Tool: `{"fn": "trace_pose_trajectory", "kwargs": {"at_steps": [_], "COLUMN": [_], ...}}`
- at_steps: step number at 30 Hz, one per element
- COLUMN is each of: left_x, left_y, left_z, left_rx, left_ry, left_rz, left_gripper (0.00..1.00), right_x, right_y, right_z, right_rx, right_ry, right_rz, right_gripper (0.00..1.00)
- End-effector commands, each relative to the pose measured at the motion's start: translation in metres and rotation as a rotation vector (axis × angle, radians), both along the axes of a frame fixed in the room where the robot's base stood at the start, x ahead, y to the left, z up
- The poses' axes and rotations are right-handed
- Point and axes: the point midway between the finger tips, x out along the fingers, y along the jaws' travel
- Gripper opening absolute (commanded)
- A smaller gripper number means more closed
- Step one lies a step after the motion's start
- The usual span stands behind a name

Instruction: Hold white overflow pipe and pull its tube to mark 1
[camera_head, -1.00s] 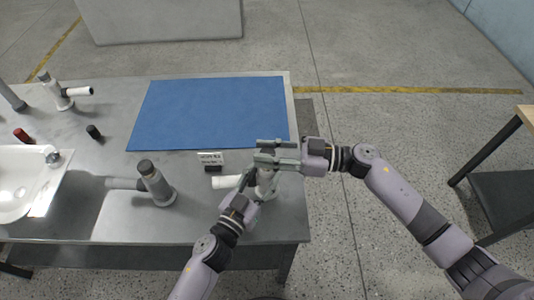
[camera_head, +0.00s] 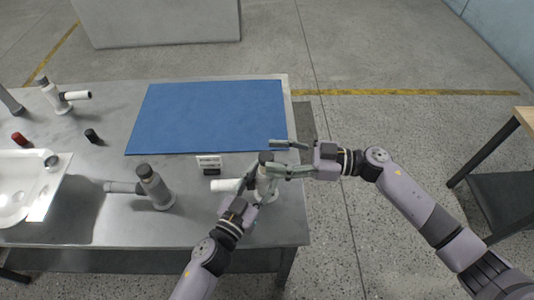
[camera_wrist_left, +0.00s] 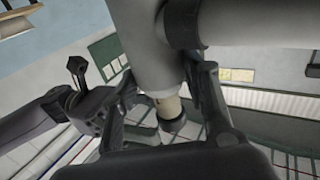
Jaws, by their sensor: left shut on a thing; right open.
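The white overflow pipe (camera_head: 265,185) stands upright near the front right corner of the table, with a dark cap on top and a white side tube (camera_head: 226,185) pointing left. My left gripper (camera_head: 254,184) is shut on the pipe's body from the front left. In the left wrist view, the pale pipe (camera_wrist_left: 150,50) lies between the left fingers (camera_wrist_left: 165,95). My right gripper (camera_head: 275,156) is open at the pipe's top, its fingers apart on the far and near sides of the cap. Any mark on the tube is too small to read.
A small sign (camera_head: 208,162) stands behind the side tube. A grey pipe (camera_head: 155,188) stands to the left, and a white basin (camera_head: 20,190) lies at the far left. A blue mat (camera_head: 210,115) covers the back of the table and is clear.

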Motion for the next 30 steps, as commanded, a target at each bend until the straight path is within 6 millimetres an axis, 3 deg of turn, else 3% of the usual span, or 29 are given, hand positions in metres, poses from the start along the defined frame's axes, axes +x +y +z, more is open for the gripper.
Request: {"fn": "trace_pose_trajectory", "kwargs": {"at_steps": [6, 12, 18, 28, 29, 30], "left_x": [0.000, 0.000, 0.000, 0.000, 0.000, 0.000], "left_y": [0.000, 0.000, 0.000, 0.000, 0.000, 0.000], "left_z": [-0.001, -0.001, -0.001, -0.001, -0.001, -0.001], "left_rx": [0.001, 0.001, 0.001, 0.001, 0.001, 0.001], "left_ry": [0.002, 0.001, 0.001, 0.001, 0.001, 0.001], "left_rz": [0.001, 0.001, 0.000, 0.001, 0.001, 0.001], "left_gripper": [0.10, 0.10, 0.10, 0.10, 0.44, 0.46], "right_x": [-0.007, -0.011, -0.013, -0.013, -0.013, -0.012], "right_y": [-0.049, -0.079, -0.089, -0.089, -0.089, -0.089], "right_z": [-0.001, -0.001, 0.000, 0.000, 0.000, 0.000], "right_rx": [-0.005, -0.003, -0.001, 0.000, 0.000, 0.000], "right_ry": [0.002, 0.000, 0.000, 0.000, 0.000, 0.000], "right_rz": [-0.002, -0.002, 0.000, 0.000, 0.000, 0.000], "right_gripper": [0.51, 0.51, 0.51, 0.51, 0.51, 0.51]}}
